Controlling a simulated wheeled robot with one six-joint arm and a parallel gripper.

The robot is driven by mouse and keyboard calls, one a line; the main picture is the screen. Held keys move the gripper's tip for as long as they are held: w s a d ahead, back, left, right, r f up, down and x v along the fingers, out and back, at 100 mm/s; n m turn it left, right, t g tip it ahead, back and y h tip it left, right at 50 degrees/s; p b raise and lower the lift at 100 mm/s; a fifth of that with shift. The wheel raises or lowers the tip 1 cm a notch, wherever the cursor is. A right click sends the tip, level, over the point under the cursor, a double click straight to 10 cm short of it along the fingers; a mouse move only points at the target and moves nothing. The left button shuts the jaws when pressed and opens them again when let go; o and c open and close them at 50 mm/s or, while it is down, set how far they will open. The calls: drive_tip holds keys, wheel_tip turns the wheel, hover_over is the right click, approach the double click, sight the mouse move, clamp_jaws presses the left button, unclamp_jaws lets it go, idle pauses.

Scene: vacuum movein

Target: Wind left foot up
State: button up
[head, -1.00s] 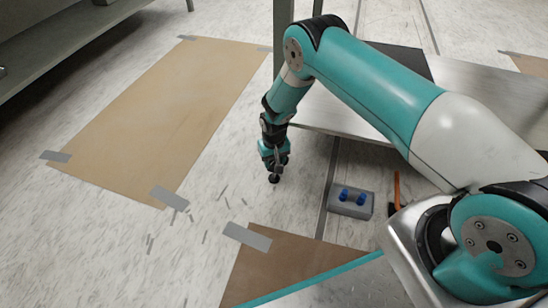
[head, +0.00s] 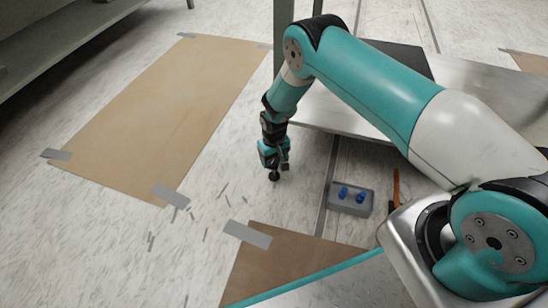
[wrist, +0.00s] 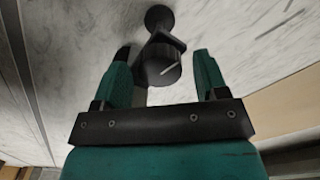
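The left foot (head: 274,176) shows in the head view as a small dark round pad at the floor, just below my gripper (head: 273,160). In the wrist view the foot's round pad (wrist: 158,17) is at the top, and its dark nut or knob (wrist: 162,66) with a pale line mark is below it. My gripper (wrist: 163,51) has its two teal fingers apart, one on each side of the knob. A gap shows between the knob and the right finger. The left finger is close to the knob; I cannot tell whether it touches.
A grey block with two blue knobs (head: 350,198) lies on the floor right of my gripper, with an orange stick (head: 397,188) beyond it. A metal table (head: 330,112) stands behind. A taped brown sheet (head: 160,115) covers floor to the left.

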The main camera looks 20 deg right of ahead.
sight(274, 160)
wheel_tip(274, 160, up, 17)
drive_tip(key=p, duration=0.8)
drive_tip(key=shift+r, duration=0.2)
wheel_tip(274, 160, down, 18)
drive_tip(key=m+b, duration=0.9)
drive_tip(key=b, duration=0.7)
drive_tip(key=shift+s+r+b, duration=0.1)
drive_tip(key=shift+b, duration=0.3)
drive_tip(key=shift+c, duration=0.4)
